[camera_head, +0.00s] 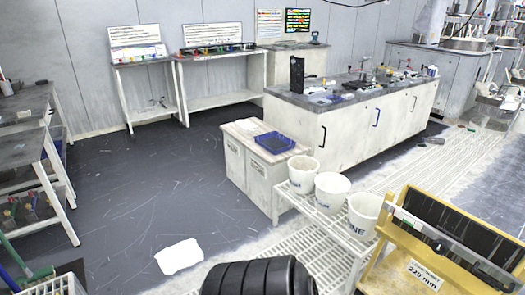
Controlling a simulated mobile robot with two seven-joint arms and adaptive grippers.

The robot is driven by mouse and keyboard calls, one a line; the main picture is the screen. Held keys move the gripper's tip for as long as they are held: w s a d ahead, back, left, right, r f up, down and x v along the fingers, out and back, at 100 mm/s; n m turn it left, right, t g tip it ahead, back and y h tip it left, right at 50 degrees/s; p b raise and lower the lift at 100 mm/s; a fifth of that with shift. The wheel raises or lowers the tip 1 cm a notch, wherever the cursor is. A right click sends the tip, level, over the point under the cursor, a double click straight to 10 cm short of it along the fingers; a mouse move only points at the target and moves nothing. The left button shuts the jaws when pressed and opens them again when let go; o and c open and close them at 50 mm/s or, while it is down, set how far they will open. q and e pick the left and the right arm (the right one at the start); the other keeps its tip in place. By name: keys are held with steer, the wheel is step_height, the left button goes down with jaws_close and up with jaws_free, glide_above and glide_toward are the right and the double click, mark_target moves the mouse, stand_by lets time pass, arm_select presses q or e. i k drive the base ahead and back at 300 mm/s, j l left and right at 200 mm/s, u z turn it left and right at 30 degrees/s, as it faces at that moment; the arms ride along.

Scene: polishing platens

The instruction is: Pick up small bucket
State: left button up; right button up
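Three white buckets stand upright in a row on a white slatted rack (346,240), right of centre in the head view: a far-left bucket (302,175), a middle bucket (331,194) and a near-right bucket (364,216). Dark lettering shows on their sides, partly turned out of view. Neither of my grippers is in view, and nothing is touching the buckets.
A blue tray (259,144) sits on a low white cabinet (236,163) behind the rack. A yellow-framed stand (402,256) is close on the right. A black ribbed cylinder (250,278) shows at the bottom edge. Dark floor (140,200) on the left is mostly clear.

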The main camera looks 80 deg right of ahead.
mark_target(364, 208)
steer(key=z, duration=3.65)
